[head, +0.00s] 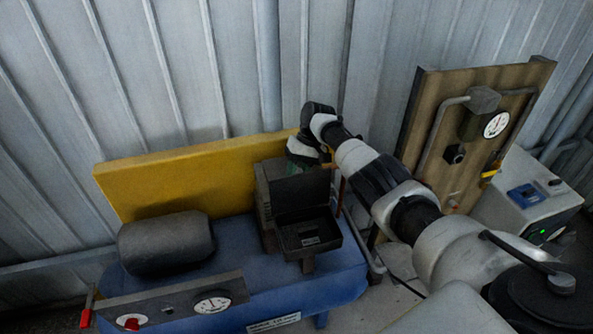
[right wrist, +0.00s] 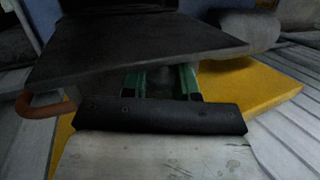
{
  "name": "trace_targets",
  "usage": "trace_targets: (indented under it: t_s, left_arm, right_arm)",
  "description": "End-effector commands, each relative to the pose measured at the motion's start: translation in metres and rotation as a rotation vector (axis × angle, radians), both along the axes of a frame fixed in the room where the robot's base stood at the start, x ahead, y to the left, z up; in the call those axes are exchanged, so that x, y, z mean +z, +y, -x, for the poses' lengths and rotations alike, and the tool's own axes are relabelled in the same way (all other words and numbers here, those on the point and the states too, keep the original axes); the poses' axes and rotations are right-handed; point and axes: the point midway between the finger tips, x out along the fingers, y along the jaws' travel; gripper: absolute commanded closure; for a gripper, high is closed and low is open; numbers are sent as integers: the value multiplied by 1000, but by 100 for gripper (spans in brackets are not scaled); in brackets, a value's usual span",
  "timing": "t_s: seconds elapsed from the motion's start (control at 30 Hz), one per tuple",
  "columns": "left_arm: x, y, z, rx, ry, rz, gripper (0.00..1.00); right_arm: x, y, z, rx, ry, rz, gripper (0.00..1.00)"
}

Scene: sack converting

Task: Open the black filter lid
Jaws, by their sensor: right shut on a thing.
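The black filter lid (head: 300,189) stands raised, nearly upright, at the back of a black open-topped filter box (head: 309,239) in the head view. In the right wrist view the lid is a wide dark plate (right wrist: 135,45) across the green fingers (right wrist: 160,79). The fingertips are hidden by the lid there. My left gripper is in neither view.
A blue machine (head: 345,270) with a dark cylinder (head: 166,244) and a gauge panel (head: 212,304) bears the box. A yellow panel (head: 190,172) stands behind. A wooden gauge board (head: 430,130) and a grey unit (head: 520,205) stand at right. Corrugated wall is close behind.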

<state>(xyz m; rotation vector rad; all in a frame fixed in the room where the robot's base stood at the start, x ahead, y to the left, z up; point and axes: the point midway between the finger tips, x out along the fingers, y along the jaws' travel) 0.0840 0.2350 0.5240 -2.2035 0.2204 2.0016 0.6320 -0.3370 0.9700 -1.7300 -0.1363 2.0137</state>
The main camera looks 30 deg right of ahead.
Motion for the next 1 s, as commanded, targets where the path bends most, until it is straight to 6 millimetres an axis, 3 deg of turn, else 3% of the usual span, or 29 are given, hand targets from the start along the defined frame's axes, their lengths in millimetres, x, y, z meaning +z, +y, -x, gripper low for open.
trace_targets:
  t_s: [0.47,0.5,0.6,1.0]
  left_arm:
    - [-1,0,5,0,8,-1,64]
    - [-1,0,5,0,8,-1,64]
    - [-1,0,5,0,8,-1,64]
    - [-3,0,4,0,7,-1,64]
  right_arm:
    - [2,1,-1,0,3,-3,100]
    - [2,1,-1,0,3,-3,65]
    - [2,0,-1,0,5,-2,50]
    - [8,-4,-1,-1,8,-2,49]
